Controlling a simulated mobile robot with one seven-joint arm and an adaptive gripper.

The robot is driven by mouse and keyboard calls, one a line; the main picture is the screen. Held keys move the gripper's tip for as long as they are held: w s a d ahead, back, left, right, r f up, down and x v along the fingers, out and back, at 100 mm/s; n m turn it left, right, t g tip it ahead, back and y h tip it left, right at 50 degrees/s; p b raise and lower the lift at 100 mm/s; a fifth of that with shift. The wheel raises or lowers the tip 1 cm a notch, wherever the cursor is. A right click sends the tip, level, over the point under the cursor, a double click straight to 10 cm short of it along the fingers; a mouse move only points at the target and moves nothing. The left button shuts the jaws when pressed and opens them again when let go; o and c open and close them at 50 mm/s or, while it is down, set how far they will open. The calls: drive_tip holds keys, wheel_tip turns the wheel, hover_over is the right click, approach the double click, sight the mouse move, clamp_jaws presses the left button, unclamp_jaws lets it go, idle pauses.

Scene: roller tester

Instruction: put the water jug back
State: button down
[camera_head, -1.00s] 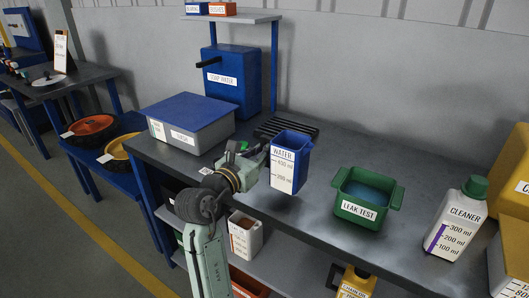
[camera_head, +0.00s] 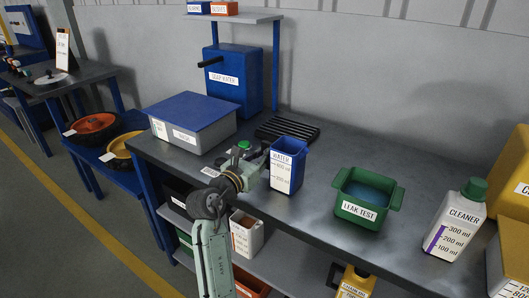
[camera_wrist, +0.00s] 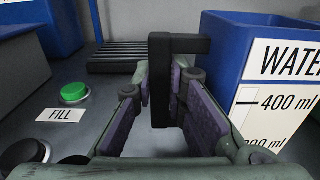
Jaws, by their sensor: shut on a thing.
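The water jug (camera_head: 287,167) is blue with a white WATER scale label. It is upright at the front of the bench, left of the green leak test tub (camera_head: 366,198). In the wrist view the jug (camera_wrist: 245,60) fills the right side, its black handle (camera_wrist: 160,85) between the two fingers. My gripper (camera_head: 258,164) comes from the left and is shut on that handle; its fingers also show in the wrist view (camera_wrist: 158,105). Whether the jug's base touches the bench top is hard to tell.
A black slatted grate (camera_head: 287,129) lies behind the jug, below the blue soap water tank (camera_head: 233,80). A green FILL button (camera_wrist: 74,93) is left of my fingers. A grey lidded box (camera_head: 190,125) stands left; a cleaner bottle (camera_head: 457,220) stands right.

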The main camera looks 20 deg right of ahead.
drive_tip(key=c, duration=1.6)
unclamp_jaws()
drive_tip(key=shift+r, duration=0.15)
drive_tip(key=b+v, duration=0.2)
drive_tip(key=v, duration=1)
